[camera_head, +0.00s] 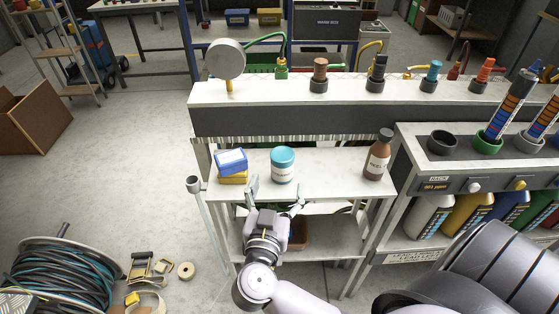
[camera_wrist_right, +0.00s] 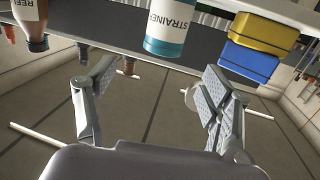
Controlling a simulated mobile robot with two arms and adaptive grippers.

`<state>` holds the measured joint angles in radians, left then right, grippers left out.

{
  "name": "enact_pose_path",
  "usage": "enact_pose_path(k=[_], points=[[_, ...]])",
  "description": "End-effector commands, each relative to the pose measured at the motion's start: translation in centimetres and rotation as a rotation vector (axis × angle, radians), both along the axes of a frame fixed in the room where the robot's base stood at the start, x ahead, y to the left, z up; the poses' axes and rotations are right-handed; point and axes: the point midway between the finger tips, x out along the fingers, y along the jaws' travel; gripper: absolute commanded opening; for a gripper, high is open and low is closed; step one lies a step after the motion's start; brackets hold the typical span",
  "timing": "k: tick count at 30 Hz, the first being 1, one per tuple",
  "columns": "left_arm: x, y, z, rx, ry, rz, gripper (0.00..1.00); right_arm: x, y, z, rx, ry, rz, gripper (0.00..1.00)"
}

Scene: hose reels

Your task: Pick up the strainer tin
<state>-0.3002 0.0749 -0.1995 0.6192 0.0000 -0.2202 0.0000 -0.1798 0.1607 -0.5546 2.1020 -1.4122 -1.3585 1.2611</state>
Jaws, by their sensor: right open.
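The strainer tin (camera_head: 283,165) is a white cylinder with a teal lid, standing upright on the white shelf (camera_head: 335,186) below the long upper ledge. In the right wrist view it shows upside down with its STRAINER label (camera_wrist_right: 168,28), ahead of and between the fingers. My right gripper (camera_head: 275,197) is open and empty at the shelf's front edge, just in front of the tin and apart from it. Its spread fingers also show in the right wrist view (camera_wrist_right: 150,85). My left gripper is not in view.
Blue and yellow boxes (camera_head: 231,163) are stacked left of the tin. A brown bottle (camera_head: 378,158) stands at the shelf's right end. The upper ledge (camera_head: 300,92) carries a round gauge and several fittings behind. The shelf between tin and bottle is clear.

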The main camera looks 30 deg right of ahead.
Motion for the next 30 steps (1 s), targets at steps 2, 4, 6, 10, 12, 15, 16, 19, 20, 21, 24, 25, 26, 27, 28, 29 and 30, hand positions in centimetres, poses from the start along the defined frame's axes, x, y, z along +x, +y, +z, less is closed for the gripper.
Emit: enact_pose_path(k=[2, 4, 6, 10, 12, 15, 16, 19, 20, 21, 24, 25, 26, 27, 28, 29, 30], points=[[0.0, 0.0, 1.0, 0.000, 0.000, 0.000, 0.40, 1.4, -1.3, 0.4, -0.006, -0.001, -0.002, 0.74], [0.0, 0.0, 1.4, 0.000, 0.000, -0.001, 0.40, 2.4, -2.2, 0.3, -0.006, 0.000, 0.001, 0.74], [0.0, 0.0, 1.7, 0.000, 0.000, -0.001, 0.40, 3.3, -3.0, 0.2, -0.005, 0.001, 0.000, 0.74], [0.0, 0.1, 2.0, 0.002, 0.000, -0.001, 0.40, 4.3, -3.9, -0.1, -0.003, 0.003, 0.001, 0.74], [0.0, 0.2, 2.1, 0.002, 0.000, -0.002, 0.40, 4.5, -4.1, -0.2, -0.001, 0.003, 0.001, 0.74], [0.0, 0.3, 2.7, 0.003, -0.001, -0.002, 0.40, 5.1, -4.6, 0.1, -0.003, 0.001, 0.001, 0.74], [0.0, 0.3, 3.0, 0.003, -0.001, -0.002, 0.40, 5.5, -4.8, 0.2, -0.004, 0.001, 0.001, 0.74], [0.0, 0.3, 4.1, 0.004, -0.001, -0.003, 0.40, 6.8, -5.7, 0.7, -0.006, 0.001, 0.001, 0.74], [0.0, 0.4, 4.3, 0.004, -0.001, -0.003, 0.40, 7.2, -6.0, 0.7, -0.006, 0.003, 0.001, 0.74], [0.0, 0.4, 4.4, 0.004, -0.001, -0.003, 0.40, 7.6, -6.4, 0.5, -0.005, 0.002, 0.001, 0.74], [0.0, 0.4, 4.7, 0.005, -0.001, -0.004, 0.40, 8.3, -7.1, 0.1, -0.003, 0.004, 0.001, 0.74], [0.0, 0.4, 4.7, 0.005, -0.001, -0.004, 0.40, 8.5, -7.2, 0.1, -0.003, 0.004, 0.001, 0.74], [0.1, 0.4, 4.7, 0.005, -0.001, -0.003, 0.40, 8.6, -7.3, 0.0, -0.002, 0.003, 0.001, 0.74], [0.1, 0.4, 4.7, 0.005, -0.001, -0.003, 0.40, 8.7, -7.4, 0.0, -0.001, 0.003, 0.001, 0.74], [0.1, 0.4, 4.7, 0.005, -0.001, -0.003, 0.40, 8.7, -7.4, 0.0, -0.001, 0.003, 0.001, 0.74], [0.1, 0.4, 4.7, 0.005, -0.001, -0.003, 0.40, 8.7, -7.4, -0.1, 0.000, 0.003, 0.002, 0.74], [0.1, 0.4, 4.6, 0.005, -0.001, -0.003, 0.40, 8.7, -7.4, -0.1, 0.000, 0.003, 0.002, 0.74]])
